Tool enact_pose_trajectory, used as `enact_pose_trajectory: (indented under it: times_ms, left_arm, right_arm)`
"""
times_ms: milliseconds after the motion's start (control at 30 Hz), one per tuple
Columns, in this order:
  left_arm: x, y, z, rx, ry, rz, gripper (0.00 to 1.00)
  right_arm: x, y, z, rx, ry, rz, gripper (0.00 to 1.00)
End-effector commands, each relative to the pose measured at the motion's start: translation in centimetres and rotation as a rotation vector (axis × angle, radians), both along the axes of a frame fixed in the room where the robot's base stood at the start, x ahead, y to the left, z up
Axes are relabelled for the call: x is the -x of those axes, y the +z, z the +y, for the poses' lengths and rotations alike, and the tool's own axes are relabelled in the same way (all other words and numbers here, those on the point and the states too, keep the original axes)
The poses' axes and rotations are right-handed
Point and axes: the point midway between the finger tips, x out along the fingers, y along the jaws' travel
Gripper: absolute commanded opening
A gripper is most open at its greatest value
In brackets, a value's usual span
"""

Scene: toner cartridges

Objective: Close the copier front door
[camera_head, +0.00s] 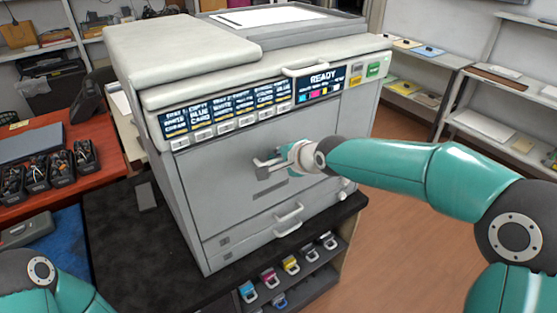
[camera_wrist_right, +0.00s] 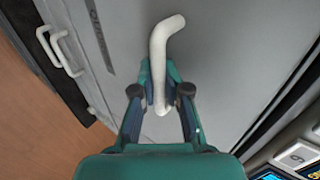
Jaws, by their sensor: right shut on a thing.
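The grey copier (camera_head: 215,185) stands on a dark stand. Its front door (camera_head: 225,165) is the broad grey panel below the label row and looks about flush with the front in the head view. In the right wrist view, the door (camera_wrist_right: 220,75) has a dark gap along its edge by the labels. My right gripper (camera_head: 266,165) is at the middle of the door. It is shut on the white door handle (camera_wrist_right: 159,55), which runs between the fingers (camera_wrist_right: 161,88). The left arm shows only at the lower left; its gripper is out of frame.
Below the door is a drawer with a white handle (camera_head: 288,218). Colored toner cartridges (camera_head: 290,265) sit on the shelf under the copier. A red table (camera_head: 60,140) with black bins stands at the left. Open wooden floor (camera_head: 385,240) lies at the right.

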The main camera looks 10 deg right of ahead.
Motion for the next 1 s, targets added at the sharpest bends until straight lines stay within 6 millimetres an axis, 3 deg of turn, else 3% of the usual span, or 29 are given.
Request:
enact_pose_trajectory:
  times_ms: [100,133,200,667,1000]
  left_arm:
    - [0.0,0.0,0.0,0.0,0.0,0.0,0.0]
    - [0.0,0.0,0.0,0.0,0.0,0.0,0.0]
    - [0.0,0.0,0.0,0.0,0.0,0.0,0.0]
    - [0.0,0.1,0.0,0.0,0.0,-0.001,0.0]
    - [0.0,0.1,0.0,0.0,0.0,0.0,0.0]
  right_arm:
    - [0.0,0.2,0.0,-0.002,-0.001,-0.005,0.0]
    - [0.0,0.2,0.0,-0.002,-0.001,-0.005,0.15]
    - [-0.1,0.2,0.0,-0.001,-0.001,-0.006,0.22]
    - [0.6,0.7,-0.4,-0.001,-0.001,-0.006,0.22]
    - [5.2,4.3,-2.4,-0.001,-0.002,-0.007,0.22]
